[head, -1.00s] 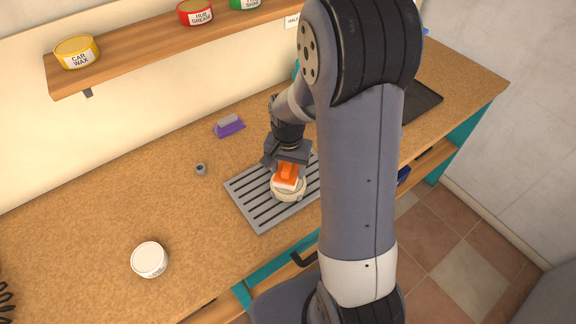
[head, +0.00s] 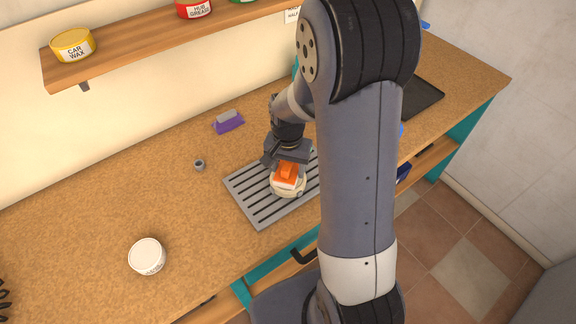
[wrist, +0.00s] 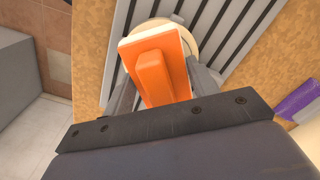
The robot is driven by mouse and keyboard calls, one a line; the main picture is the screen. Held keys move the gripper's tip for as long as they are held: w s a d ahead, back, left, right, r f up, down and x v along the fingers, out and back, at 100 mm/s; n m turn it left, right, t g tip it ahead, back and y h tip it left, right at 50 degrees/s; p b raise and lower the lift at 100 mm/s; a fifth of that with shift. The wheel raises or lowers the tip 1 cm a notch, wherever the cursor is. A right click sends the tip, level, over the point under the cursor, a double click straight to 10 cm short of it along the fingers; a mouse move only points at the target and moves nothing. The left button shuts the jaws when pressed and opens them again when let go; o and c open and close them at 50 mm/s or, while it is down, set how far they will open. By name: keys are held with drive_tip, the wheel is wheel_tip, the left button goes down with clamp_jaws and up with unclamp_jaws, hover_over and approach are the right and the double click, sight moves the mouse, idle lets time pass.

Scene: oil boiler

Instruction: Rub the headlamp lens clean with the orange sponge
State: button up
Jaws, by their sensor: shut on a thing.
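The orange sponge (head: 287,171) has a raised orange grip on top and a pale underside. My gripper (head: 287,164) is shut on it, and in the wrist view the sponge (wrist: 160,65) sits between the two fingers. The headlamp (head: 289,188) is a round cream piece on the grey slatted rack. The sponge lies over its top and hides most of the lens. In the wrist view only the headlamp's pale rim (wrist: 192,43) shows around the sponge. Whether the sponge presses on the lens cannot be told.
The grey rack (head: 240,186) lies on the cork-coloured workbench (head: 90,215). A purple brush (head: 228,122), a small grey nut-like piece (head: 199,165) and a white tin (head: 147,257) stand apart to the left. A shelf with tins (head: 150,48) runs above. A black tray (head: 425,98) lies at right.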

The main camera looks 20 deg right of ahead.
drive_tip(key=shift+f+b, duration=0.55)
drive_tip(key=shift+f, duration=0.15)
idle(1.0)
drive_tip(key=shift+d, duration=0.1)
drive_tip(key=shift+w+d, duration=0.15)
drive_tip(key=shift+d, duration=0.35)
drive_tip(key=shift+s+a, duration=0.2)
drive_tip(key=shift+a, duration=0.4)
drive_tip(key=shift+s+a, duration=0.15)
drive_tip(key=shift+a, duration=0.4)
drive_tip(key=shift+w+d+f, duration=0.1)
drive_tip(key=shift+w+d, duration=0.1)
drive_tip(key=shift+d, duration=0.4)
drive_tip(key=shift+w+d, duration=0.15)
drive_tip(key=shift+d, duration=0.4)
drive_tip(key=shift+s+a+b, duration=0.15)
drive_tip(key=shift+s+a, duration=0.05)
drive_tip(key=shift+a, duration=0.4)
drive_tip(key=shift+s+a+b, duration=0.15)
drive_tip(key=shift+s+a, duration=0.05)
drive_tip(key=shift+a, duration=0.35)
drive_tip(key=shift+w+d, duration=0.2)
drive_tip(key=shift+d, duration=0.35)
drive_tip(key=shift+w+d, duration=0.2)
drive_tip(key=shift+d, duration=0.35)
drive_tip(key=shift+s+a, duration=0.2)
drive_tip(key=shift+a, duration=0.35)
